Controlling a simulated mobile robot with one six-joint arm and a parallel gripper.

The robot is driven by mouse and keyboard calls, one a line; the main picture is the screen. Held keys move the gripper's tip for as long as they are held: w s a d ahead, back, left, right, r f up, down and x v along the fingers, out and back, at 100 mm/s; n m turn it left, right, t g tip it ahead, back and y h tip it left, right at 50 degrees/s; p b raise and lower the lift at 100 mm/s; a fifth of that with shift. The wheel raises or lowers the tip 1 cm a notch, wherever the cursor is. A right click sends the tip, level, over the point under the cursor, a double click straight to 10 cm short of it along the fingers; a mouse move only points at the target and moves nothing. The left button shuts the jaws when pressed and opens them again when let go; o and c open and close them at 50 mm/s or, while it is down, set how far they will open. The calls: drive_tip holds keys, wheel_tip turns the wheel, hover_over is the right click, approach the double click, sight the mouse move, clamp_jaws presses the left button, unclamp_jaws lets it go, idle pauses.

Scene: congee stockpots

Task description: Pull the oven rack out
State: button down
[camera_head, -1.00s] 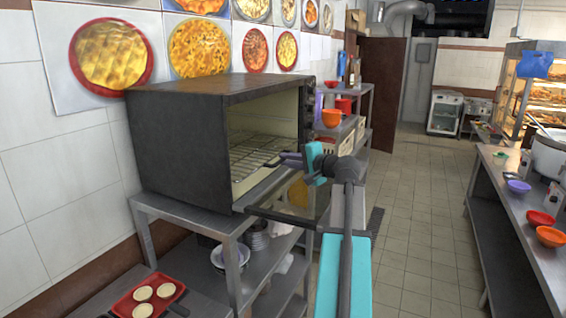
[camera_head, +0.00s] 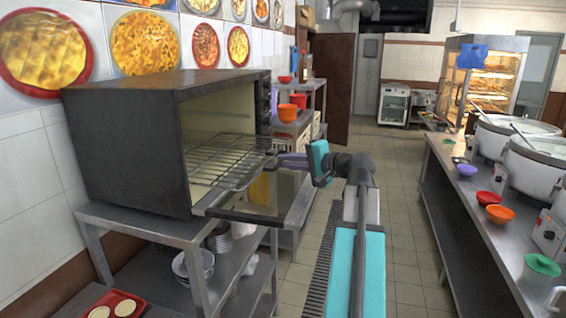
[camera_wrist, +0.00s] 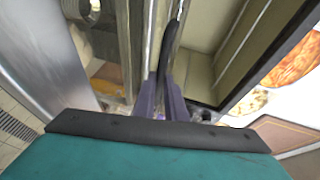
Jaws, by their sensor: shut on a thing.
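The oven (camera_head: 125,150) is a dark box with a cream inside, its door lowered, on a metal table at left. The wire oven rack (camera_head: 222,160) sticks out of the opening over the door. My gripper (camera_head: 284,158) is shut on the rack's front edge, at its right end in the head view.
The metal table (camera_head: 150,232) under the oven holds bowls on its lower shelf. A red tray (camera_head: 128,296) sits at bottom left. A counter with white pots (camera_head: 500,145) and bowls runs along the right. The tiled aisle (camera_head: 405,240) between is clear.

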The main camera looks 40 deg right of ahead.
drive_tip(key=shift+w+d+r, duration=0.1)
drive_tip(key=shift+w+d, duration=0.05)
drive_tip(key=shift+d, duration=0.05)
drive_tip(key=c, duration=1.8)
unclamp_jaws()
drive_tip(key=shift+w, duration=0.2)
drive_tip(key=shift+a, duration=0.15)
drive_tip(key=shift+s, duration=0.1)
drive_tip(key=shift+v, duration=0.8)
drive_tip(key=b+v, duration=0.3)
drive_tip(key=v, duration=0.9)
drive_tip(key=shift+s, duration=0.1)
